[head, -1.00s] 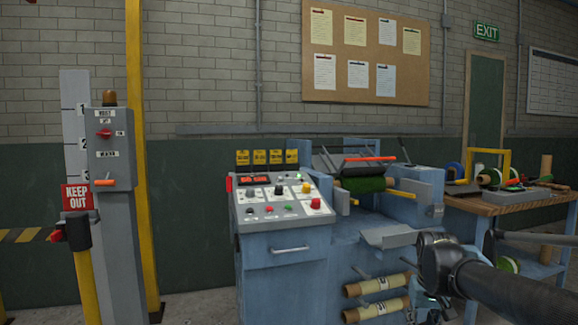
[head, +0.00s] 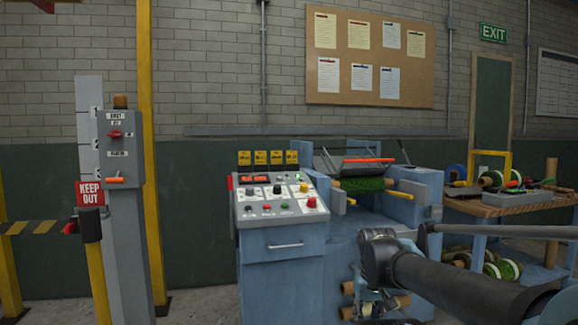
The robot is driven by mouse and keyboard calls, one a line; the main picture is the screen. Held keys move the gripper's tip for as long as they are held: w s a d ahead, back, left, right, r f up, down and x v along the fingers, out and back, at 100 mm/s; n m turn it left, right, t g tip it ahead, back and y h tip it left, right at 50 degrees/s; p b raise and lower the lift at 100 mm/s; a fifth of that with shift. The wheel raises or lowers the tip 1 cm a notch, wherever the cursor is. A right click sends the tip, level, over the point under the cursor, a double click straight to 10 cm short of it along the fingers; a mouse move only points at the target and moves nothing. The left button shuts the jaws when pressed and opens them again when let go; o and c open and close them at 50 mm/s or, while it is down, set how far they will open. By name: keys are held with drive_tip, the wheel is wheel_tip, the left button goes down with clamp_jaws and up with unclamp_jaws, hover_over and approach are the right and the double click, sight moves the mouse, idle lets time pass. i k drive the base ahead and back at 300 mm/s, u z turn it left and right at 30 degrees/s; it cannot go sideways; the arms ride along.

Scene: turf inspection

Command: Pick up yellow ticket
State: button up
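Several yellow tickets (head: 260,158) with dark print stand in a row in a dark rack along the top back edge of the grey control console (head: 281,200). My arm reaches in from the lower right. My gripper (head: 370,306) hangs low in front of the blue machine, to the right of the console and well below the tickets. It is apart from them. Its fingers are small and partly hidden, so I cannot tell if they are open or shut.
A grey post with a switch box (head: 118,150), a yellow column and a red keep-out sign (head: 89,193) stand at the left. Rolls lie low behind my gripper. A wooden workbench (head: 510,207) stands at the right. Floor between post and console is clear.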

sight(291, 157)
drive_tip(key=u, duration=0.05)
drive_tip(key=i, duration=1)
drive_tip(key=z, duration=0.05)
